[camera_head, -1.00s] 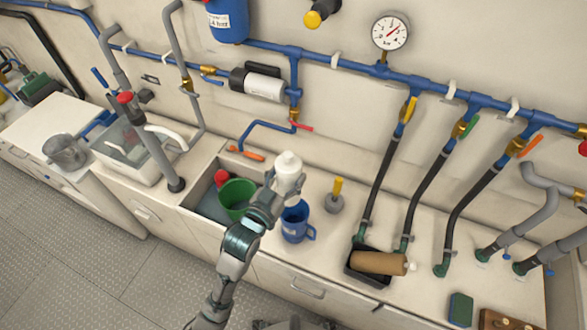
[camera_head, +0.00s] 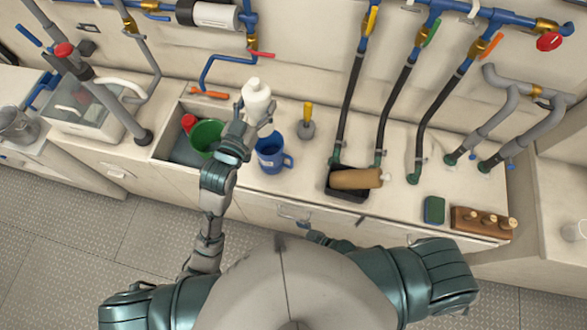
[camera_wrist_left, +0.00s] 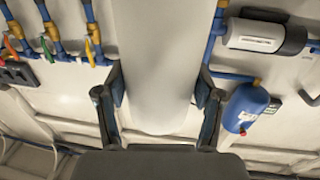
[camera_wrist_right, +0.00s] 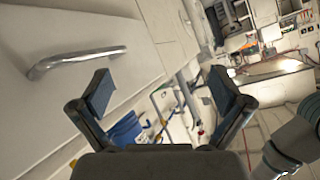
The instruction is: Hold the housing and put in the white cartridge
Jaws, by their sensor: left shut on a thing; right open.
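My left gripper (camera_head: 240,125) is shut on the white cartridge (camera_head: 256,101), a bottle-like cylinder with a narrow top. It holds it upright over the counter, between the green bucket and the blue mug-like vessel (camera_head: 270,156). In the left wrist view the cartridge (camera_wrist_left: 156,60) fills the space between the fingers. My right gripper (camera_wrist_right: 160,95) is open and empty near a cabinet front with a metal handle (camera_wrist_right: 75,60); my body largely hides it in the head view. I cannot tell for sure which thing is the housing; the blue vessel with a handle stands on the counter.
A green bucket (camera_head: 206,138) stands in the sink. A brown cylinder (camera_head: 356,179) lies on a black tray (camera_head: 345,194). A yellow-handled plunger (camera_head: 307,128), a green sponge (camera_head: 434,209) and a wooden block (camera_head: 482,222) are on the counter. Hoses rise behind.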

